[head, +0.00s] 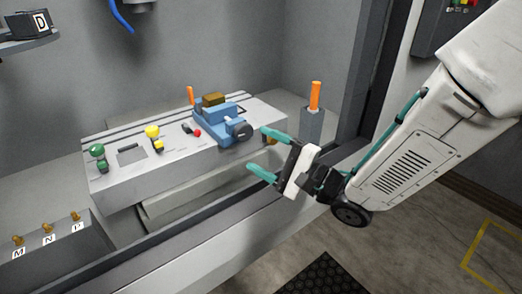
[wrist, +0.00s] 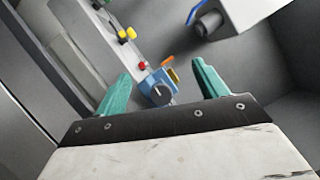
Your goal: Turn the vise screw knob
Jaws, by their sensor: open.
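The blue vise (head: 212,124) stands on the right part of the light grey work table, with a brown block (head: 213,100) in its jaws. Its dark round screw knob (head: 242,130) faces the front right. In the wrist view the knob (wrist: 161,94) shows between my fingers, farther off than their tips. My gripper (head: 258,153) has teal fingers, is open and empty, and is in front of the table, just to the right of and below the knob. It is apart from the knob as far as I can tell.
On the table (head: 125,190) stand a green knob (head: 97,151), a yellow knob (head: 152,132) and a small red knob (head: 197,133). An orange handle (head: 315,96) rises from a grey post at right. The booth's front sill (head: 200,235) runs below my gripper.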

